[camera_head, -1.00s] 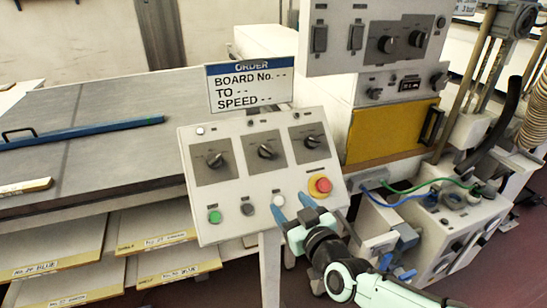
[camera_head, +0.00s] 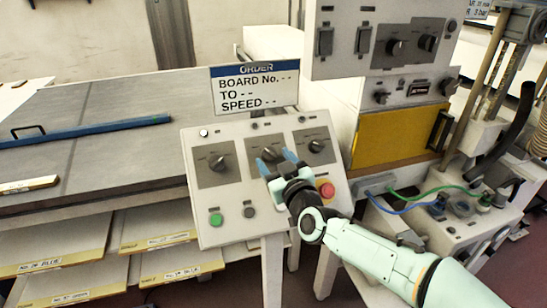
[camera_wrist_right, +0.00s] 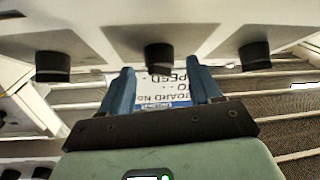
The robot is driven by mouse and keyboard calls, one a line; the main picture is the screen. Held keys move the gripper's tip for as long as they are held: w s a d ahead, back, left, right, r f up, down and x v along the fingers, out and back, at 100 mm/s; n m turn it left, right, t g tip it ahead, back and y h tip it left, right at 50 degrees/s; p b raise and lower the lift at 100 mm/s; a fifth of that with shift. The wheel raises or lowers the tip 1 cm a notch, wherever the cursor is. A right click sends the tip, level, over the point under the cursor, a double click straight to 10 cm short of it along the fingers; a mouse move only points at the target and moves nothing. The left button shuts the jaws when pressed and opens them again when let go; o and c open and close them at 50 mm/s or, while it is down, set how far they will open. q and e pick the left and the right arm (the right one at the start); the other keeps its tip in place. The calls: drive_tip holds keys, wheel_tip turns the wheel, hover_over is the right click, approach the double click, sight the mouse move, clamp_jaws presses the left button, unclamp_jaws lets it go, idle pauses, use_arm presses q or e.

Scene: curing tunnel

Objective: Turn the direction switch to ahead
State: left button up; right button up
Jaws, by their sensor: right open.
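A sloped control panel (camera_head: 235,238) carries three dark rotary knobs in a row: a left knob (camera_head: 217,161), a middle knob (camera_head: 268,155) and a right knob (camera_head: 316,146). Their labels are too small to read, so I cannot tell which is the direction switch. My right gripper (camera_head: 277,162) is open in front of the panel, its blue fingertips around the middle knob's place in the head view. In the right wrist view the middle knob (camera_wrist_right: 158,58) shows between and beyond the open fingers (camera_wrist_right: 161,80), with nothing held. My left gripper is not in view.
Below the knobs are a green button (camera_head: 215,219), a dark button (camera_head: 249,212) and a red stop button (camera_head: 326,190) close beside my right gripper. An order sign (camera_head: 254,103) stands behind the panel. An upper switch box (camera_head: 335,72) overhangs at the right.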

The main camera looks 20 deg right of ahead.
drive_tip(key=shift+w+a, duration=0.1)
drive_tip(key=shift+w, duration=0.6)
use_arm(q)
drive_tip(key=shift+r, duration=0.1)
